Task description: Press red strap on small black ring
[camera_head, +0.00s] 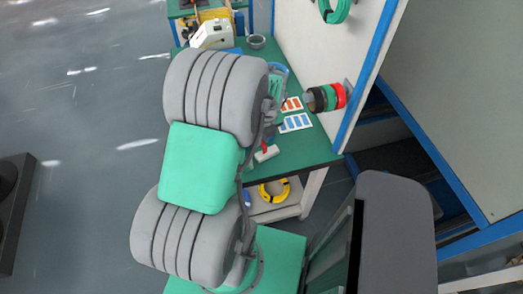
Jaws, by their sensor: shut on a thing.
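My gripper cannot be made out, as my own large grey and green arm covers the middle left of the head view. A small red piece (264,145) shows beside the arm, next to a small white block on the green bench; I cannot tell whether it is the red strap. Black, green and red rings sit side by side on a peg on the white panel at the right. The black ring (315,100) is at the left end and the red ring (340,95) is nearest the panel. I cannot tell whether the black one is the small black ring.
The green bench (318,145) has blue and orange printed cards (294,123) and a grey bowl (256,41) at the back. A yellow coil (274,191) lies on the lower shelf. The white panel (350,40) with blue edging bounds the bench at right. Open floor is at left.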

